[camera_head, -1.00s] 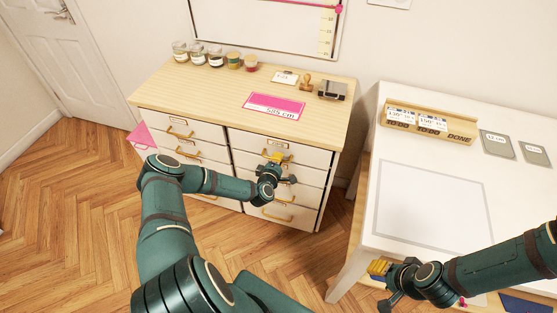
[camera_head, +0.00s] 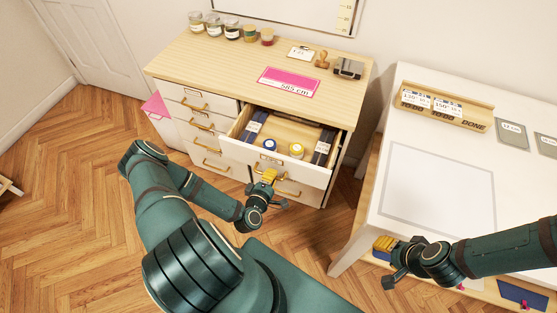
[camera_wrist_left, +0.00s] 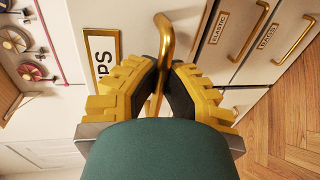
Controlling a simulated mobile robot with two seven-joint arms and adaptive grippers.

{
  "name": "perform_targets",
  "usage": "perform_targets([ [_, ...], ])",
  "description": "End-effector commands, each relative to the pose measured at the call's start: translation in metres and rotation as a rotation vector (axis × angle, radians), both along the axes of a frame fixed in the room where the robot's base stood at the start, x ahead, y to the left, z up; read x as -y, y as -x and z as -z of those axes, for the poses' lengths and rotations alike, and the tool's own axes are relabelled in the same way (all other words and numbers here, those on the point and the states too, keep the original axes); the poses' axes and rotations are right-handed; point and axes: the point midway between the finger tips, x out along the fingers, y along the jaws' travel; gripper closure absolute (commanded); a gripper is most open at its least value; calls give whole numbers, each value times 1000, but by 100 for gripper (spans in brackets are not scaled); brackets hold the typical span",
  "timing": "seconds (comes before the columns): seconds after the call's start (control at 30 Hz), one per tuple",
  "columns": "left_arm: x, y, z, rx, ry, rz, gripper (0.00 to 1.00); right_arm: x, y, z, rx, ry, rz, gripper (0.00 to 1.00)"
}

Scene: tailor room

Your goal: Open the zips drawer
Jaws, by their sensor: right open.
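The zips drawer (camera_head: 247,138), the top one in the right column of the white cabinet, stands pulled out and shows its contents. Its front carries a brass handle and a label whose end reads "PS" in the left wrist view (camera_wrist_left: 103,60). My left gripper (camera_head: 265,178) is at the drawer front, its yellow fingers closed around the brass handle (camera_wrist_left: 166,40). My right gripper (camera_head: 383,262) is open and empty by the white table's front left edge, away from the cabinet.
The open drawer holds dark rolls (camera_head: 324,145) and small round items (camera_head: 296,148). Lower drawers labelled "ELASTIC" (camera_wrist_left: 218,27) and "THREADS" (camera_wrist_left: 267,36) are shut. Jars (camera_head: 232,31), a pink card (camera_head: 288,84) and a stamp stand on the cabinet top. The white table (camera_head: 385,215) is at right.

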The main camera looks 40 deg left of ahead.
Motion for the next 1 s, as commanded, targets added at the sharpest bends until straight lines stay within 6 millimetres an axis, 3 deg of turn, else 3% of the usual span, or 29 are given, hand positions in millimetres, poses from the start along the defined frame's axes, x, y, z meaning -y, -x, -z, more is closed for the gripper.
perform_targets([
  [0.1,4,21,0,-2,1,-2,100,0,0,-1,0,0,0,53],
  [0.3,9,40,0,0,1,-1,100,0,0,-2,0,0,0,53],
  [0.83,11,48,0,1,-1,-1,100,0,0,-2,0,0,0,53],
  [0.9,11,47,0,1,-1,-1,67,0,0,-2,0,0,0,53],
  [0.93,11,47,0,1,-1,-1,60,0,0,-2,0,0,0,53],
  [1.0,11,47,0,1,-1,-1,60,0,0,-2,0,0,0,53],
])
